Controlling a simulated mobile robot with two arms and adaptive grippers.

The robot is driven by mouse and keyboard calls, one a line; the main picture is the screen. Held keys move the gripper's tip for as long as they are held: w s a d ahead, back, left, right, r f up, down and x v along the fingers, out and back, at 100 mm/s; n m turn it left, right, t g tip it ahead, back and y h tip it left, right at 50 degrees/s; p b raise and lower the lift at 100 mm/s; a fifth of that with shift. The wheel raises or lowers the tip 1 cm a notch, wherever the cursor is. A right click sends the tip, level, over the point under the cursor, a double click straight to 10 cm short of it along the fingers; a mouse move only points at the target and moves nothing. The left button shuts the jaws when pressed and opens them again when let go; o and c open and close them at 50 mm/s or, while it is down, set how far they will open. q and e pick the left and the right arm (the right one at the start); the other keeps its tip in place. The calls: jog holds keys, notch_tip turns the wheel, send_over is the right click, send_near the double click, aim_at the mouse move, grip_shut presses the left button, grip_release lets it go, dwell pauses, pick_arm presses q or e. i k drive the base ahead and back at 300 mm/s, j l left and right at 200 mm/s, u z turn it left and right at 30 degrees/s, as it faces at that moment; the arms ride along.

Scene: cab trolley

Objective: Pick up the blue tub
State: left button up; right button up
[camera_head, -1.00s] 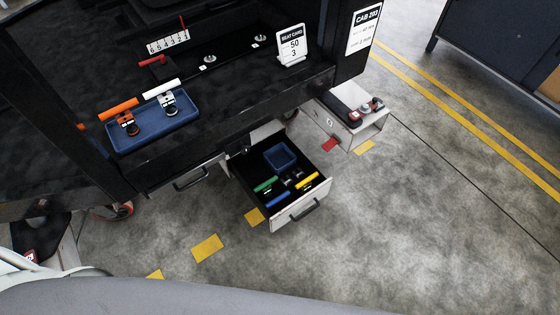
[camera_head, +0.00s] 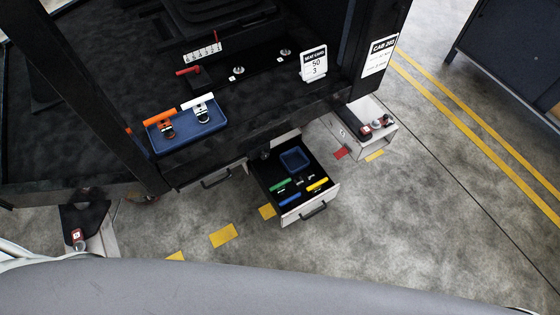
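The blue tub (camera_head: 305,168) is a small, square, open container. It sits at the back of an open drawer (camera_head: 334,191) under the cab floor and looks empty. In front of it in the drawer lie a green bar (camera_head: 281,187), a blue bar (camera_head: 289,200), a yellow bar (camera_head: 317,185) and small dark parts. Neither of my grippers shows in the head view. Nothing holds the tub.
A blue tray (camera_head: 212,128) with orange- and white-handled parts lies on the cab floor above the drawer. A white box (camera_head: 380,142) with dark and red controls stands right of the drawer. A second box (camera_head: 95,225) stands left. Concrete floor (camera_head: 420,220) is clear at right.

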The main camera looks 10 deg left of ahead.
aim_at(294, 160)
jog(key=i+l+u, duration=0.15)
jog(key=u, duration=0.15)
jog(key=i+l+u, duration=0.15)
jog(key=l+u, duration=0.15)
jog(key=i+l+u, duration=0.1)
jog(key=l+u, duration=0.5)
jog(key=l, duration=0.15)
jog(key=i, duration=0.05)
